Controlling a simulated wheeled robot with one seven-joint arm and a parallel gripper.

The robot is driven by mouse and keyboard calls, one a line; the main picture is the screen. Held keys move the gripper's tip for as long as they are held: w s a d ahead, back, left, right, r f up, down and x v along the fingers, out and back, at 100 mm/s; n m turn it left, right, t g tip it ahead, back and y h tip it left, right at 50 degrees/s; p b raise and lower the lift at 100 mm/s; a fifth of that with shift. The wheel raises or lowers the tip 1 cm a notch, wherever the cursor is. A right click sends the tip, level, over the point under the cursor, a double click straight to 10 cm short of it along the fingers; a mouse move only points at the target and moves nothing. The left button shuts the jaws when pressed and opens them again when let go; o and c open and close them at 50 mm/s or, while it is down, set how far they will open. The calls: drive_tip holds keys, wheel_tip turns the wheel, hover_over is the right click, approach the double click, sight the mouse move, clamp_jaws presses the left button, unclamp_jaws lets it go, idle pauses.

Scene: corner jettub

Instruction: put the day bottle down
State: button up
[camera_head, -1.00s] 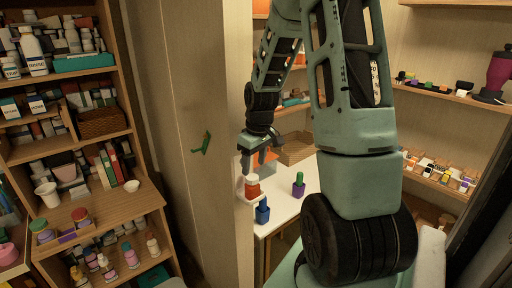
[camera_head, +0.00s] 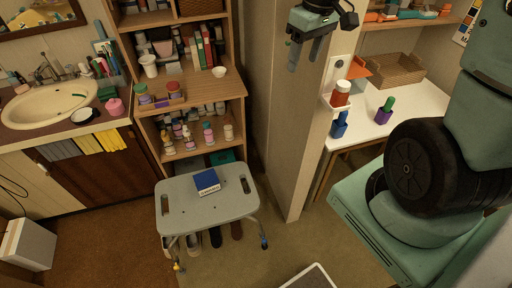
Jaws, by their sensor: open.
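A blue bottle (camera_head: 339,125) and a purple container with a green top (camera_head: 384,110) stand near the white table (camera_head: 412,103). A wicker tray (camera_head: 398,70) is behind. A grey stool (camera_head: 178,208) holding a blue-and-white box (camera_head: 207,182) stands before the wooden shelves (camera_head: 205,91). Carpet around is partly clear.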

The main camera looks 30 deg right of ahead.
drive_tip(key=s+a+n, duration=0.2)
drive_tip(key=s+a, duration=0.1)
drive_tip(key=a, duration=0.5)
drive_tip(key=s+a+n, duration=0.1)
drive_tip(key=s+a, duration=0.3)
drive_tip(key=a, duration=0.4)
drive_tip(key=s+a+f+n+g, duration=0.1)
drive_tip(key=s+a+f+n, duration=0.1)
drive_tip(key=s+a, duration=0.6)
drive_tip(key=s, duration=0.3)
drive_tip(key=shift+n, duration=0.4)
wheel_tip(320, 180, down, 8)
drive_tip(key=b, duration=0.8)
drive_tip(key=shift+f, duration=0.1)
